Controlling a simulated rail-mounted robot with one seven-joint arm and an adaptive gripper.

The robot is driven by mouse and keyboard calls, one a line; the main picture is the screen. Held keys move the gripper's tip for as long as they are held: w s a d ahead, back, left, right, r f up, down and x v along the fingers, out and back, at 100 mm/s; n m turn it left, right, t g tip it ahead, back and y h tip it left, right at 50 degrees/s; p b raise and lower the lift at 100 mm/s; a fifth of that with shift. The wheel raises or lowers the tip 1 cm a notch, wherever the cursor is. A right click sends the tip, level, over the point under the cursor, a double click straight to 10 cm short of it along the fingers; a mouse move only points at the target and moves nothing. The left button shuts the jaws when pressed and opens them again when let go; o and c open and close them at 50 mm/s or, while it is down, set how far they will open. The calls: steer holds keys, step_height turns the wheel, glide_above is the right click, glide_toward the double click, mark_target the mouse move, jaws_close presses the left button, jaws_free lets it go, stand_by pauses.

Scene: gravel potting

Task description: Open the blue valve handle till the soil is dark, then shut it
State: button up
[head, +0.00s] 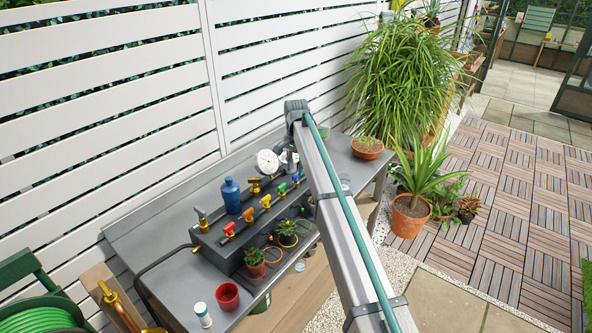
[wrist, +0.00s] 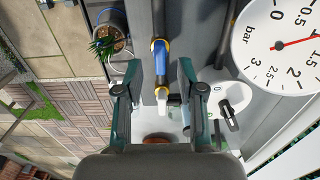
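In the head view the blue handle (head: 296,178) is at the far end of a row of coloured valves. My gripper (wrist: 160,68) is open, with one finger on each side of the valve; neither finger visibly touches it. In the head view my arm hides the gripper. A grey pot (wrist: 106,20) with a spiky plant and brown soil (wrist: 118,40) stands left of the valve in the wrist view.
A pressure gauge (wrist: 280,45) is close on the right of the wrist view; it also shows in the head view (head: 267,162). On the grey bench (head: 178,262) stand a blue bottle (head: 231,195), a red cup (head: 228,295) and a white bottle (head: 202,314). Small potted plants line the front.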

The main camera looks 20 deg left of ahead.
mark_target(296, 178)
steer(key=shift+f, duration=1.3)
jaws_close()
